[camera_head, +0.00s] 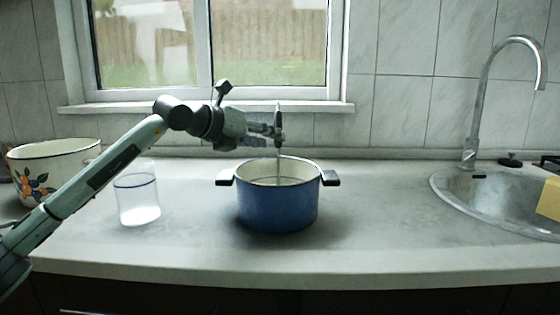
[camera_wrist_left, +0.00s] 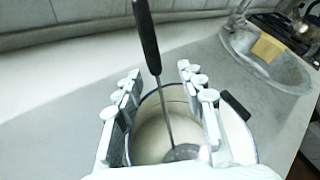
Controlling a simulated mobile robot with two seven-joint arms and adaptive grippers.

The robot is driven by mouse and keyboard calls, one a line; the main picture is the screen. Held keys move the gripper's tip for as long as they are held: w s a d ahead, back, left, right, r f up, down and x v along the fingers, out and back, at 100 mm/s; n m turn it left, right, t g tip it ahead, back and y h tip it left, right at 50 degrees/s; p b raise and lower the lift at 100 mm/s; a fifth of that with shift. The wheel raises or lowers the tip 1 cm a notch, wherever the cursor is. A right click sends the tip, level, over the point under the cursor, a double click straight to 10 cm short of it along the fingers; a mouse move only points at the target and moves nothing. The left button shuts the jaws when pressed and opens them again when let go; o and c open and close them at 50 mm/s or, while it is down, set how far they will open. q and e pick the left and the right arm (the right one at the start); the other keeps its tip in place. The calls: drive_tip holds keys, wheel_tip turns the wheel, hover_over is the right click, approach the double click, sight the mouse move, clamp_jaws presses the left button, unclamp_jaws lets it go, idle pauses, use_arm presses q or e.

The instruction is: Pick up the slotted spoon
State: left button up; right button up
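The slotted spoon stands nearly upright in a blue enamel pot (camera_head: 277,207), its black handle (camera_head: 278,112) rising above the rim. In the left wrist view the spoon's dark handle (camera_wrist_left: 147,38) runs down to a thin metal shaft and a bowl end inside the pot (camera_wrist_left: 150,140), partly hidden by my gripper. My left gripper (camera_head: 274,131) is above the pot at the handle. In the wrist view my left gripper (camera_wrist_left: 160,70) is open, its fingers on either side of the spoon with gaps showing. My right gripper is not in view.
A glass (camera_head: 137,200) stands left of the pot under my left arm. A cream pot with fruit decoration (camera_head: 50,160) is at the far left. A sink (camera_head: 480,205) with a tall tap (camera_head: 480,105) and a yellow sponge-like block (camera_head: 549,198) are right. Counter between pot and sink is clear.

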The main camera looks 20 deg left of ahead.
sight(276, 143)
use_arm(q)
drive_tip(key=x, duration=0.1)
drive_tip(key=p+x, duration=0.1)
drive_tip(key=x, duration=0.3)
drive_tip(key=shift+w+a+f, duration=0.2)
drive_tip(key=shift+w+f, duration=0.05)
drive_tip(key=shift+w, duration=0.05)
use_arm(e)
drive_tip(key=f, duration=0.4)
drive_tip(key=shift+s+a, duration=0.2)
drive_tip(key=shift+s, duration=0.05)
use_arm(q)
clamp_jaws()
